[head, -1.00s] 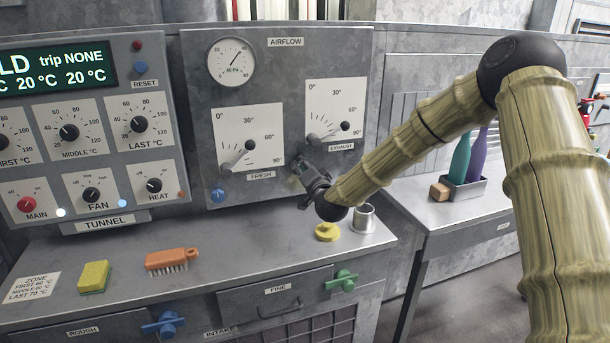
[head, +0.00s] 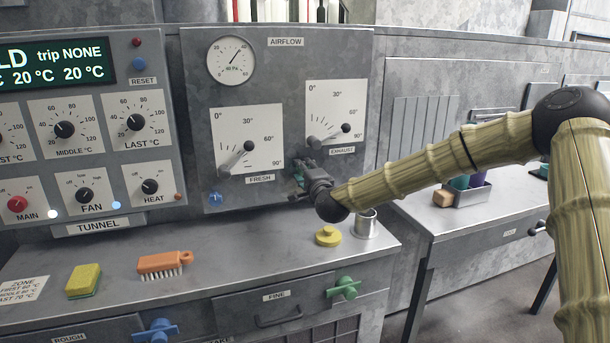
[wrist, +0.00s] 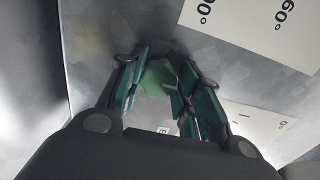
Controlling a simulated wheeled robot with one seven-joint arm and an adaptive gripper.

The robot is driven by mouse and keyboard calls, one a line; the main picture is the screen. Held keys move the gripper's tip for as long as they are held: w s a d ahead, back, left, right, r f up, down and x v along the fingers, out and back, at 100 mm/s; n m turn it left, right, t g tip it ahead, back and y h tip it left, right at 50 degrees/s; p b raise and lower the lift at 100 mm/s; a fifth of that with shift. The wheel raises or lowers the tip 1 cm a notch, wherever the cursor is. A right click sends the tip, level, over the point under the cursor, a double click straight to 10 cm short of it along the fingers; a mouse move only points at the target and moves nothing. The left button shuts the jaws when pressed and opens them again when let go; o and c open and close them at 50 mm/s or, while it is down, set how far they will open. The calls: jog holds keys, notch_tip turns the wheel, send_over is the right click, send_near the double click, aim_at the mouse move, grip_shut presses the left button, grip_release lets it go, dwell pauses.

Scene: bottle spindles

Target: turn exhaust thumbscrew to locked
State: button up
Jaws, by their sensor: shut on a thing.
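The exhaust thumbscrew is a green knob (wrist: 158,78) on the grey airflow panel (head: 235,95). In the wrist view it sits between the teal pads of my gripper (wrist: 160,92), and a pale label lies just below it. In the head view my gripper (head: 303,178) is at the panel's lower right, below the exhaust dial (head: 333,108), shut on the thumbscrew. My gripper hides most of the knob there, so I cannot read its locked or unlocked position. The exhaust lever (head: 328,137) has a dark knob at its upper right end.
The fresh dial (head: 249,137) and a blue thumbscrew (head: 215,199) are to the left. Below stand a yellow knobbed weight or lid (head: 327,236) and a metal cup (head: 366,223) on the bench. An orange brush (head: 164,263) and a sponge (head: 84,281) lie further left.

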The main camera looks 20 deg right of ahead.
jog(key=shift+f, duration=0.1)
dwell(0.3)
jog(key=o, duration=1)
jog(key=shift+o, duration=0.2)
jog(key=s, duration=1.2)
jog(key=shift+d, duration=0.25)
